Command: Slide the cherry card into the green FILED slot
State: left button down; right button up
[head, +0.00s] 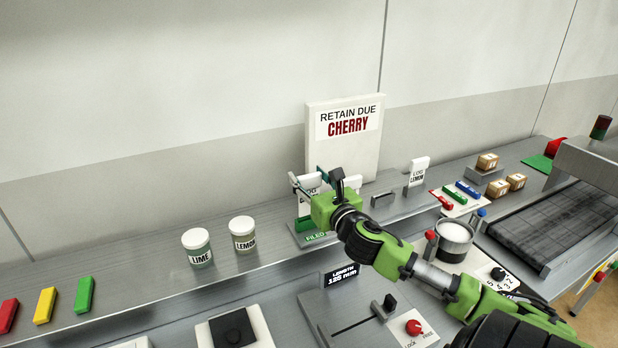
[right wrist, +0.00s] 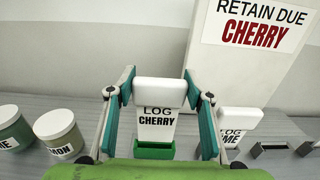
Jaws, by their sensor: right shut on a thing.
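The white cherry card (right wrist: 158,95), printed LOG CHERRY, is upright between the fingers of my right gripper (right wrist: 158,80). That gripper (head: 315,177) is shut on the card, which shows partly behind it in the head view (head: 307,183). The green FILED slot (right wrist: 153,151) is directly below the card in the right wrist view. Its green FILED base (head: 314,238) is partly covered by my gripper in the head view. I cannot tell whether the card's lower edge is inside the slot or just above it. My left gripper is not in view.
A RETAIN DUE CHERRY board (head: 346,150) stands behind. A LIME card (right wrist: 232,125) stands to the right, then an empty-looking dark holder (head: 383,199) and a LEMON card (head: 417,172). LIME (head: 198,248) and LEMON (head: 243,236) jars stand left on the shelf.

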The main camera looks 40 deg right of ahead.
aim_at(309, 191)
jog(key=shift+r, duration=0.1)
dwell(0.3)
jog(key=shift+f+b, duration=1.2)
jog(key=shift+f, duration=1.05)
jog(key=o, duration=1.2)
jog(key=shift+s, duration=0.1)
jog(key=v, duration=1.2)
jog(key=shift+r, duration=0.1)
